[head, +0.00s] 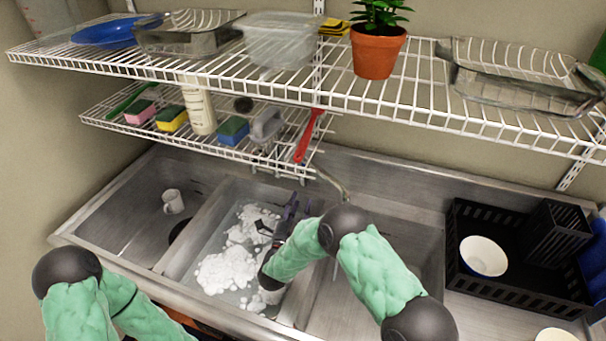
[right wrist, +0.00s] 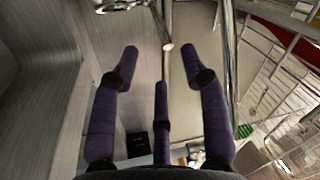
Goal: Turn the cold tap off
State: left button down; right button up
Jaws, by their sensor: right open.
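The metal tap shows in the head view as a curved spout (head: 333,186) at the back of the sink, under the lower shelf. Its handles are hard to make out there. My right gripper (head: 291,208), with purple fingers, is over the middle basin, left of and in front of the spout. In the right wrist view my right gripper (right wrist: 160,70) is open and empty. A thin metal lever with a round pale end (right wrist: 168,46) shows between the fingers, apart from them. I cannot tell whether it is the cold handle. My left gripper is out of view.
The middle basin (head: 205,235) holds foamy water. A black dish rack (head: 520,290) with a white bowl (head: 483,256) is at the right.

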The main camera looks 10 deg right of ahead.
jog(key=b+x, duration=0.1)
jog(key=x, duration=0.9)
